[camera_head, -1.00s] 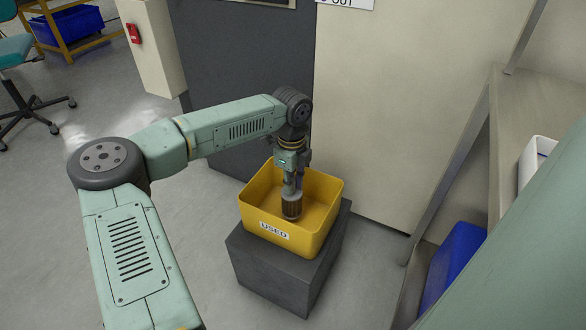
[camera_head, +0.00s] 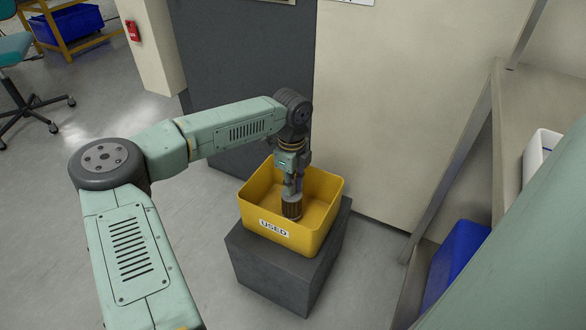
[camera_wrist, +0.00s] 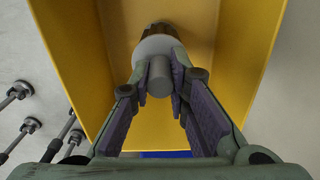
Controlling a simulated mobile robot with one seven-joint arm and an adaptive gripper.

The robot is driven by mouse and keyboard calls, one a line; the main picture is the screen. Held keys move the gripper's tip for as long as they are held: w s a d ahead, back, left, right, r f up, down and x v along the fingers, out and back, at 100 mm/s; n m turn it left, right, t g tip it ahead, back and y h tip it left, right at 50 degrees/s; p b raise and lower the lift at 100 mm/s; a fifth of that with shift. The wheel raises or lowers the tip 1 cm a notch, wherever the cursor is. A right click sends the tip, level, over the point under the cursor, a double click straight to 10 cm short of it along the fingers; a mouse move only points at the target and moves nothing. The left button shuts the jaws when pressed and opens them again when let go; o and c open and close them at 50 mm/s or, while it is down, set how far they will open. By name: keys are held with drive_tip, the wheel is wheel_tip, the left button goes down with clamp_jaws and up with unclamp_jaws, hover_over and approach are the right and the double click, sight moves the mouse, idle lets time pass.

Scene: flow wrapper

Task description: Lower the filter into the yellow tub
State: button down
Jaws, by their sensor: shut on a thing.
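The yellow tub (camera_head: 318,191) stands on a dark grey block and bears a label reading "USED". Its yellow walls also fill much of the wrist view (camera_wrist: 240,55). My gripper (camera_head: 293,192) points down inside the tub's opening. It is shut on the filter (camera_head: 291,208), a dark ribbed cylinder with a light top, held upright. In the wrist view the filter's grey stem (camera_wrist: 160,76) sits between the fingertips of my gripper (camera_wrist: 162,82), with its pale collar and ribbed body beyond. I cannot tell whether the filter's lower end touches the tub floor.
The dark grey block (camera_head: 275,268) supports the tub. A dark panel (camera_head: 240,80) and a pale wall (camera_head: 400,110) rise behind it. A shelf (camera_head: 520,110) with a white bin (camera_head: 540,150) and a blue bin (camera_head: 455,260) stands to the right. Open floor lies to the left.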

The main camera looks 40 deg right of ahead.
drive_tip(key=shift+f+b, duration=0.65)
drive_tip(key=shift+f, duration=0.45)
idle(0.3)
drive_tip(key=c, duration=1.4)
unclamp_jaws()
drive_tip(key=shift+c, duration=0.2)
